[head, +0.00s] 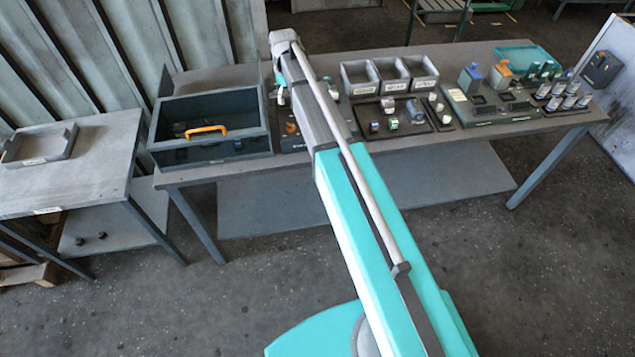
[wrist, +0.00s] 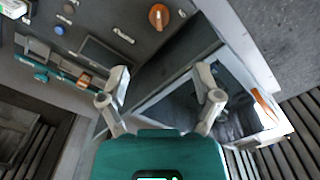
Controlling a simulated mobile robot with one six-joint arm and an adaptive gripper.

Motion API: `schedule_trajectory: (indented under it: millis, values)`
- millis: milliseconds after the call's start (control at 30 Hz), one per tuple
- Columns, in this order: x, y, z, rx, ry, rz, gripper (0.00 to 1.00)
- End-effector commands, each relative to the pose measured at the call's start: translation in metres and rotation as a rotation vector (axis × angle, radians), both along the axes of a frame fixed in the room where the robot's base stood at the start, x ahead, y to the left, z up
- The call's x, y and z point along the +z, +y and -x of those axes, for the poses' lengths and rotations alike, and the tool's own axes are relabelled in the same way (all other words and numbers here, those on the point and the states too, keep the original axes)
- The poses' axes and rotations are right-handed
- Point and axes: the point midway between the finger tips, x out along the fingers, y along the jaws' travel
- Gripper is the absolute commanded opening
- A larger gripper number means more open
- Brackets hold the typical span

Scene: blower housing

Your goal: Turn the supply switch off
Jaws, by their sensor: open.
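An orange rotary knob (wrist: 158,16), which looks like the supply switch, sits on a dark control panel (wrist: 105,12) at the top of the wrist view. Small white labels lie near it, too blurred to read. In the head view an orange spot on the panel (head: 291,128) shows beside my arm, which partly hides the panel. My gripper (wrist: 162,88) is open and empty, its two fingers spread apart. In the wrist view the knob is beyond the fingertips, toward the top edge, with no contact visible.
A dark open-topped housing with an orange handle (head: 207,130) stands left of the panel; its handle (wrist: 264,107) is right of my fingers. Grey bins (head: 388,73), small parts and a fixture board (head: 492,113) occupy the bench to the right. A side table (head: 95,165) stands left.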

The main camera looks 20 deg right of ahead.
Motion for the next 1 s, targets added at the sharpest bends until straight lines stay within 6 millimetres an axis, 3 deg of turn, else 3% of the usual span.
schedule_trajectory:
  millis: [1000]
  values:
    - [-0.058, -0.008, 0.129, -0.294, 0.001, 0.001, 0.82]
